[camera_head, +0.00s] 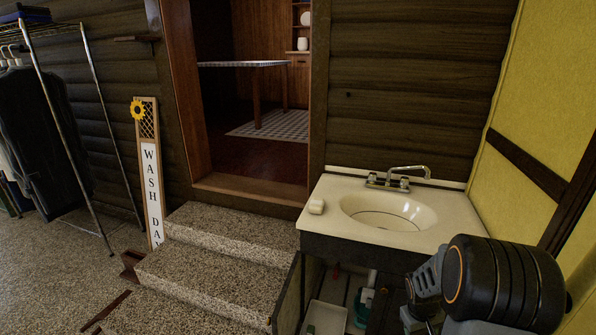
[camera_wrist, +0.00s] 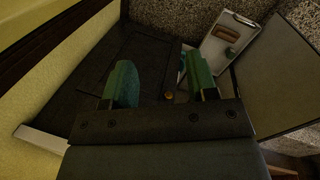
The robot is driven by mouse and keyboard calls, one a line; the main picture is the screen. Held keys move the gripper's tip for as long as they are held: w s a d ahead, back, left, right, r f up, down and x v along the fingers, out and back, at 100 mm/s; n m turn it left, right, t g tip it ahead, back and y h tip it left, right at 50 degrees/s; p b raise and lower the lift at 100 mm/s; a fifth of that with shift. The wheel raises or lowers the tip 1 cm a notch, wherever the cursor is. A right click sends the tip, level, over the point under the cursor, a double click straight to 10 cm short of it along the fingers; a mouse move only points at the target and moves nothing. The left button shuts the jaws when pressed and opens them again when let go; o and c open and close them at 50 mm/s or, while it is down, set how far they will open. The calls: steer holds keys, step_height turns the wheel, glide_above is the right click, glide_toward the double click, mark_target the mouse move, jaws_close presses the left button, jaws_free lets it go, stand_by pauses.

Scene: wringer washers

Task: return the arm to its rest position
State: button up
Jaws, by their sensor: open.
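My gripper (camera_wrist: 161,82) shows in the wrist view with its two green fingers spread apart and nothing between them. Behind the fingers is a dark panelled surface with a small round brownish knob (camera_wrist: 169,96). In the head view my dark arm fills the lower right, in front of the right part of the sink unit. The gripper itself cannot be made out in that view.
Below the sink is an open cabinet with a white tray (camera_head: 325,318); a tray (camera_wrist: 249,58) with a brown item shows in the wrist view. Speckled steps (camera_head: 215,258) rise to a doorway. A yellow wall (camera_head: 545,85) stands close on the right. A clothes rack stands left.

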steer(key=s+a+r+t+p, duration=0.1)
steer(key=s+a+r+p, duration=0.1)
steer(key=a+r, duration=0.3)
steer(key=s+a+r+m+t+y+p, duration=0.1)
steer(key=s+a+r+p, duration=0.2)
steer(key=r, duration=1)
steer(key=s+a+r+t+y+p, duration=0.1)
steer(key=s+a+r+t+p, duration=0.1)
steer(key=s+a+r, duration=0.3)
steer(key=a+r, duration=0.3)
steer(key=r, duration=0.1)
steer(key=shift+s+a+r+p, duration=0.2)
steer(key=shift+a+r+p, duration=0.05)
steer(key=shift+r+p, duration=0.05)
steer(key=shift+m, duration=0.3)
